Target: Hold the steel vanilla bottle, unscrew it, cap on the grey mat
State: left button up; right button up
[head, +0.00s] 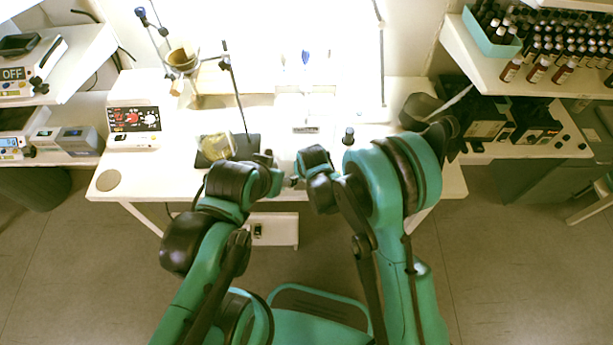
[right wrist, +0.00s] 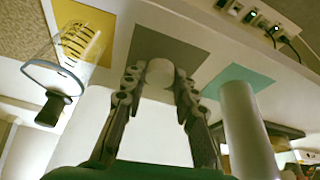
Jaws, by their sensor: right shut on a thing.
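In the right wrist view my right gripper (right wrist: 158,80) is shut on a pale, short cylindrical piece (right wrist: 160,72). I cannot tell whether it is the steel bottle or its cap. The grey mat (right wrist: 180,53) shows behind it; the gap between them is unclear. In the head view my right gripper (head: 300,180) is at the front edge of the white table, close to my left gripper (head: 284,177). The left fingers are too small and covered to read. No steel bottle or vanilla label can be made out.
A small dark bottle (head: 348,136) stands on the white table (head: 440,178). Bottle rows fill the right shelf (head: 480,62).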

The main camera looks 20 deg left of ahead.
jog(key=shift+r, duration=0.1)
jog(key=shift+f, duration=0.2)
jog(key=o, duration=0.7)
jog(key=shift+o, duration=0.2)
jog(key=shift+r, duration=0.1)
